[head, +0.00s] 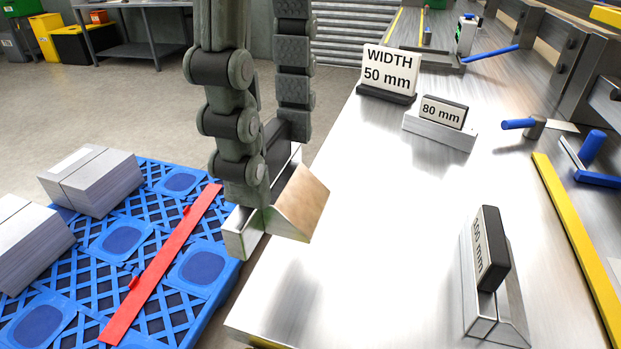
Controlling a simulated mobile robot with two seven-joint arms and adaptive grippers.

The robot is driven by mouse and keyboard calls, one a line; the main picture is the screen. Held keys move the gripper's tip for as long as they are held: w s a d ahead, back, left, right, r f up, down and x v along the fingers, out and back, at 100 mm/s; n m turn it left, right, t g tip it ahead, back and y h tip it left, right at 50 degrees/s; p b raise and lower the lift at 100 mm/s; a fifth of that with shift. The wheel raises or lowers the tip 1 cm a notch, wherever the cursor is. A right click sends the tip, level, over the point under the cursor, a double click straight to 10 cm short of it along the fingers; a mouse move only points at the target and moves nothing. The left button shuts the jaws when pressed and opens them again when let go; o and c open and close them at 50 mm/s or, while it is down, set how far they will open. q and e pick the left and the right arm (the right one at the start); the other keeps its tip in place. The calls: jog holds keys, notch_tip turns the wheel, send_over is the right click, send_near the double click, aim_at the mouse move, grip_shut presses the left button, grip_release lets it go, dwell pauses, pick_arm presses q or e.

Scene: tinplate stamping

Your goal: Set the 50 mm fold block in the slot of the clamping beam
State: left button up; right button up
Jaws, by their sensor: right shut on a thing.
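My right gripper (271,166) comes down from the top and is shut on a silver fold block (301,207) with a sloped face. Its size label is turned away or hidden by the fingers. The block is held at the left edge of the steel bench; whether it touches the bench is unclear. A sign reading "WIDTH 50 mm" (388,72) stands farther back. An 80 mm block (438,131) and a 100 mm block (490,318) stand on the bench. I cannot make out the clamping beam's slot. My left gripper is not in view.
The steel bench (370,220) is clear in the middle. A yellow strip (577,245) and blue-handled tools (592,148) lie along its right side. Grey machine parts (550,45) rise at upper right. A blue pallet (165,235) with metal sheet stacks (92,180) is at lower left.

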aim_at(310, 174)
jog(key=shift+w+d+f, duration=0.35)
jog(key=shift+d, duration=0.15)
jog(key=shift+w+d+f, duration=0.3)
jog(key=shift+d, duration=0.2)
jog(key=shift+d+f, duration=0.1)
jog(key=shift+f, duration=0.05)
jog(key=shift+w+f, duration=0.1)
jog(key=shift+f, duration=0.1)
notch_tip(310, 174, down, 4)
jog(key=shift+r, duration=0.2)
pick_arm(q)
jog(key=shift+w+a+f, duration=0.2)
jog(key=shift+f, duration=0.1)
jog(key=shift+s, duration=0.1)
pick_arm(e)
jog(key=shift+f, duration=0.1)
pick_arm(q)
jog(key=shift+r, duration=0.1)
pick_arm(e)
jog(key=o, duration=1.6)
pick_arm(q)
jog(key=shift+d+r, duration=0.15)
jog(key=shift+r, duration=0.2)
pick_arm(e)
jog(key=shift+o, duration=0.2)
